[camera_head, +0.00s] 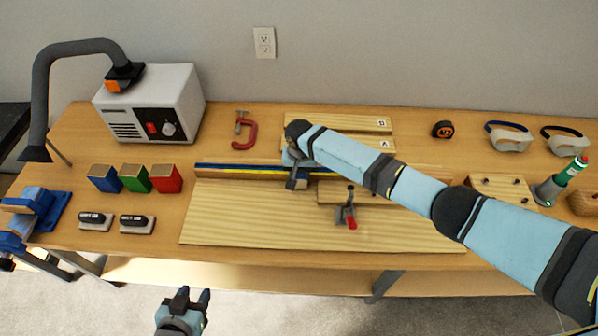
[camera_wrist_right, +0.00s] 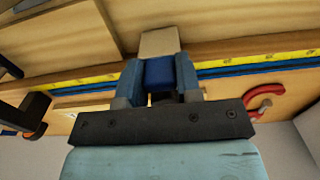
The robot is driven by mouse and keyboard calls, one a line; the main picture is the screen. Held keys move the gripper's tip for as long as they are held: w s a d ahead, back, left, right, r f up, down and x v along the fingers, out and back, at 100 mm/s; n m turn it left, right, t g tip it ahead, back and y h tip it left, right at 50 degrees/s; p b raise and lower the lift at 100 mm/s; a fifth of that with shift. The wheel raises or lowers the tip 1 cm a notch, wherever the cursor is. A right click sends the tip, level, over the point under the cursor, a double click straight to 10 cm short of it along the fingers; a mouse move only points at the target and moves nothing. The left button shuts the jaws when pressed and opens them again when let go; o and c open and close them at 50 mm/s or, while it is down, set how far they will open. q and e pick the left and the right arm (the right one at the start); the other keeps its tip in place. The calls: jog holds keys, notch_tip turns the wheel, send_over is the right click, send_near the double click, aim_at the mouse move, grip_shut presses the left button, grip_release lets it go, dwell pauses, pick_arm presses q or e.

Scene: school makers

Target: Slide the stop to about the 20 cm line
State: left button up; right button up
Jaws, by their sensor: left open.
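The stop (camera_wrist_right: 160,72) is a blue block with a tan wooden piece beyond it, seen in the right wrist view. It sits at the fence, whose yellow scale (camera_wrist_right: 255,60) runs above a blue strip; the numbers are too small to read surely. My right gripper (camera_wrist_right: 159,80) has one finger against each side of the blue block. In the head view my right gripper (camera_head: 295,175) is at the middle of the fence (camera_head: 235,169) and mostly hides the stop. My left gripper (camera_head: 194,296) is open and empty, in front of the table's front edge.
A wooden board (camera_head: 240,215) lies before the fence, with a red-handled toggle clamp (camera_head: 350,215) on it, right of my gripper. A red C-clamp (camera_head: 246,135) lies behind the fence. Coloured blocks (camera_head: 135,178) stand left. The fence's left stretch is clear.

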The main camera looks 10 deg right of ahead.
jog(key=o, duration=0.4)
jog(key=shift+d+f, duration=0.1)
jog(key=shift+d, duration=0.05)
jog(key=shift+o, duration=0.2)
jog(key=shift+r, duration=0.45)
notch_tip(320, 180, up, 13)
jog(key=shift+b, duration=0.45)
